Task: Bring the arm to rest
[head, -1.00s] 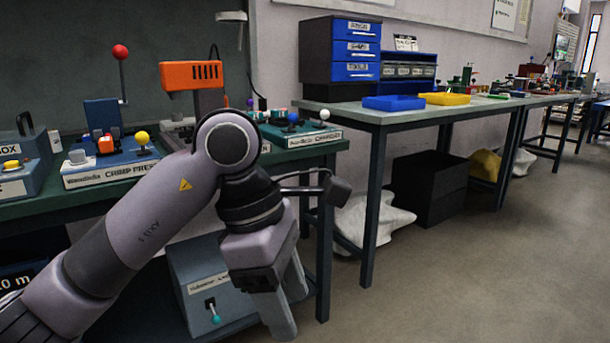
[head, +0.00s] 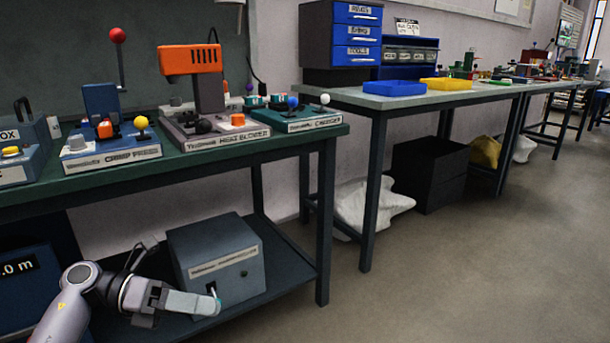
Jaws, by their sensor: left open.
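My left arm comes in at the lower left, and my left gripper (head: 203,302) is low beside the bench's lower shelf. It is seen from the side, open, with nothing visible in it. My right gripper is not in view.
The green-topped bench (head: 190,168) carries a crimp press (head: 110,152), an orange-headed heat blower (head: 190,60) and a charger (head: 297,120). A second table (head: 430,98) holds blue drawers (head: 357,33) and trays. The floor at right is clear.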

